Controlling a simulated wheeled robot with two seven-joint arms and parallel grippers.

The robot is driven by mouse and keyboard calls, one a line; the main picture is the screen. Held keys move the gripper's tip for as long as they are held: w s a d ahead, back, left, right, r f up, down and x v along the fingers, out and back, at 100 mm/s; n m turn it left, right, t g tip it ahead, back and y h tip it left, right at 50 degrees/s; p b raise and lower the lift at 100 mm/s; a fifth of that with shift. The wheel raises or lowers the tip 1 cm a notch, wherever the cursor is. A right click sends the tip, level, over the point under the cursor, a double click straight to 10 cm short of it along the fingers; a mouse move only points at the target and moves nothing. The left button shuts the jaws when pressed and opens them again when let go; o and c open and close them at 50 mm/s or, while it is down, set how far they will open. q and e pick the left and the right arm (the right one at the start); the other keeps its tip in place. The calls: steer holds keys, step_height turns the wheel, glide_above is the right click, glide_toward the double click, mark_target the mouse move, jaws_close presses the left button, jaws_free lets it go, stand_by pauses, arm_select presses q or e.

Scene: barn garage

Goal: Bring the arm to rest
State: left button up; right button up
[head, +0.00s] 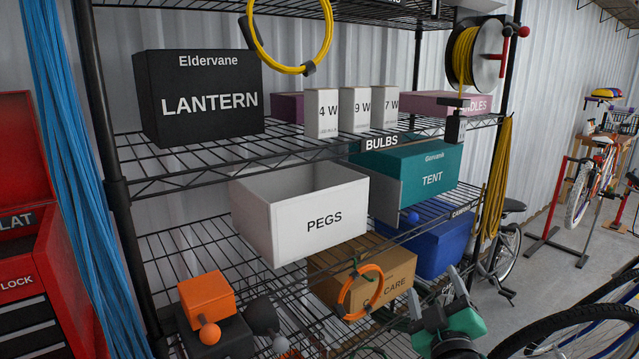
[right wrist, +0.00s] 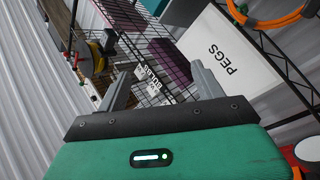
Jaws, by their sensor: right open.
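My right gripper (head: 434,284) is at the lower right of the head view, in front of the lower shelves. Its two grey fingers point up and stand apart. In the right wrist view the fingers (right wrist: 166,74) are also spread, and no object shows between them. The white PEGS box (head: 285,240) is up and to the left of this gripper in the head view. The PEGS box also shows in the right wrist view (right wrist: 245,70), beyond the right finger. My left gripper does not show.
A black wire shelf rack (head: 190,160) holds a LANTERN box (head: 205,120), a teal TENT box (head: 432,179) and a brown box (head: 400,268) with an orange cable loop (head: 342,300). A red tool cabinet (head: 60,270) stands left. A bicycle wheel (head: 560,335) is low at right.

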steer(key=s+d+f+m+g, duration=0.15)
steer(key=s+f+g, duration=0.3)
steer(key=f, duration=0.55)
steer(key=s+d+f+m+g, duration=0.1)
steer(key=s+f+m+g, duration=0.15)
steer(key=s+f, duration=0.45)
steer(key=s+f+m+g+y, duration=0.1)
steer(key=s+f+m+g, duration=0.1)
steer(key=s+f+g, duration=1.2)
steer(key=s+f+t, duration=0.2)
steer(key=s+f, duration=0.1)
steer(key=f, duration=1.4)
steer(key=s+f+t, duration=0.1)
steer(key=s+f, duration=0.3)
steer(key=f, duration=1.2)
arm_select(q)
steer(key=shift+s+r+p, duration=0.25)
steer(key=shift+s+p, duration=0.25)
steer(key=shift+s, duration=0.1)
arm_select(e)
steer(key=s+d+f+g, duration=0.1)
steer(key=s+d+f, duration=0.2)
steer(key=s+f, duration=1.5)
steer(key=shift+s, duration=0.15)
